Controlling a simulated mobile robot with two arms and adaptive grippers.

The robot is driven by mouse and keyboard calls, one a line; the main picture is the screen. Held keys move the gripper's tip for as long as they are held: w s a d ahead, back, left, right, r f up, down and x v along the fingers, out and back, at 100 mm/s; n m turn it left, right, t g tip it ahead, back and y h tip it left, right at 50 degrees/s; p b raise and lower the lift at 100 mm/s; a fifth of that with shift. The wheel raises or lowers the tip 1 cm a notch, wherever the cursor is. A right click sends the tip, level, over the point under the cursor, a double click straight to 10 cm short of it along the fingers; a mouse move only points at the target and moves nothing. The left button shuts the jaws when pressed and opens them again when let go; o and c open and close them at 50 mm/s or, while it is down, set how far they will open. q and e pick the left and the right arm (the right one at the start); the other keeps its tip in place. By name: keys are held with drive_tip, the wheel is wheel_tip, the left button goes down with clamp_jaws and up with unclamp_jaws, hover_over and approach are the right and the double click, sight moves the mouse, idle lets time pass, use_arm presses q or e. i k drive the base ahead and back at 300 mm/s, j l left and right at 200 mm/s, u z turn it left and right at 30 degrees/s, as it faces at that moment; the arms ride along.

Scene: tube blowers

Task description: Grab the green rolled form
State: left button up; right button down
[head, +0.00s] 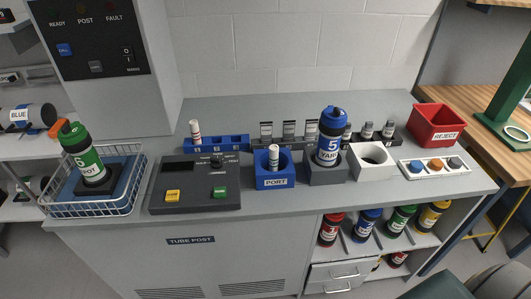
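Two small rolled forms show in the head view. One pale roll (195,132) with dark reddish bands stands upright in a blue slotted rack (232,142). Another pale roll (273,156) stands in the blue PORT holder (275,182); its band colour is too small to tell. I cannot make out a clearly green rolled form. Neither of my grippers is in view.
A control box (195,198) sits beside the basket. A red REJECT bin (436,126) is at the right. Canisters (366,222) fill the shelf below. The counter's back left is clear.

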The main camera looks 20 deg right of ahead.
sight(273, 148)
drive_tip(key=j+z, duration=0.1)
drive_tip(key=z, duration=0.25)
drive_tip(key=i+j+z, duration=0.1)
drive_tip(key=z, duration=0.3)
drive_tip(key=j+z, duration=0.15)
drive_tip(key=z, duration=0.2)
